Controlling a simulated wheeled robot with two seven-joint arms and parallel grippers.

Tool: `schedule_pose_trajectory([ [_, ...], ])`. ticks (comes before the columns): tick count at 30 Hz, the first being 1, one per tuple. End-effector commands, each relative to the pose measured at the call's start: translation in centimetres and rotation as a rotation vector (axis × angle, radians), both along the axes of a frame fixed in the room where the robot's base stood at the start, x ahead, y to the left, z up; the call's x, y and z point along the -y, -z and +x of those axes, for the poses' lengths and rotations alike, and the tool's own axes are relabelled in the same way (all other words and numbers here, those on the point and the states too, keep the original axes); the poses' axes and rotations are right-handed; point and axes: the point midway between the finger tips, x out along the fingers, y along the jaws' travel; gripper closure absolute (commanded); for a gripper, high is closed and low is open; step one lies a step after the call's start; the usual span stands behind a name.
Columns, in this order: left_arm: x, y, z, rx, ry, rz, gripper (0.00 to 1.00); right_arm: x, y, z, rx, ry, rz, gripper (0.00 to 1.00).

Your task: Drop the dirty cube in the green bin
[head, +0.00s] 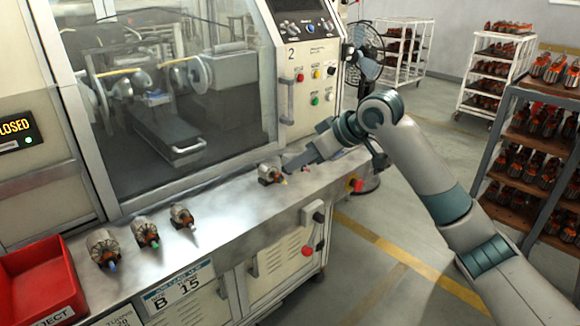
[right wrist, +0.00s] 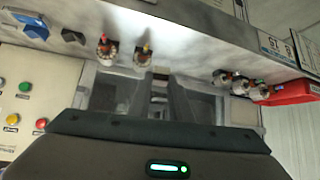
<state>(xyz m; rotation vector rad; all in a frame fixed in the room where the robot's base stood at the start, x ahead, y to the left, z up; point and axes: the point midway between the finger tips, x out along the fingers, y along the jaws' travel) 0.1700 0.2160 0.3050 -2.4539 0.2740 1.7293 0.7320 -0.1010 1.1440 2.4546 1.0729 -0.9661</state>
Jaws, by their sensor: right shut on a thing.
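No dirty cube and no green bin show in either view. In the right wrist view the fingers (right wrist: 163,78) end just beside the same yellow-tipped armature (right wrist: 143,54). Another armature with a red tip (right wrist: 105,50) lies beside it. My left gripper is not in view.
Several armatures, one with a blue tip (head: 103,245), lie along the ledge (head: 225,205). A red reject bin (head: 40,285) stands at its left end. The machine's glass door (head: 180,110) is behind. Racks of armatures (head: 530,150) stand at the right, with open floor between.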

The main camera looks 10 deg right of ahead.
Motion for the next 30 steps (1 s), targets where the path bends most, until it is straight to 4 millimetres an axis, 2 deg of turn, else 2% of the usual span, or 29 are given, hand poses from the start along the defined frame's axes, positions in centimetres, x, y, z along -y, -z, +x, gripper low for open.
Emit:
schedule_pose_trajectory([
  [15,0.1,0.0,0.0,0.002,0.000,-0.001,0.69,0.1,-0.1,-0.1,0.001,-0.001,0.000,1.00],
  [20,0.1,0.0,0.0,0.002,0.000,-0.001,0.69,0.1,0.4,-0.2,-0.001,0.006,0.000,1.00],
  [26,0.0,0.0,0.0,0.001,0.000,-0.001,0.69,0.6,3.3,-0.9,-0.004,0.054,0.000,1.00],
  [30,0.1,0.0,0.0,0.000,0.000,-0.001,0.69,1.3,7.0,-2.1,-0.005,0.124,0.000,1.00],
])
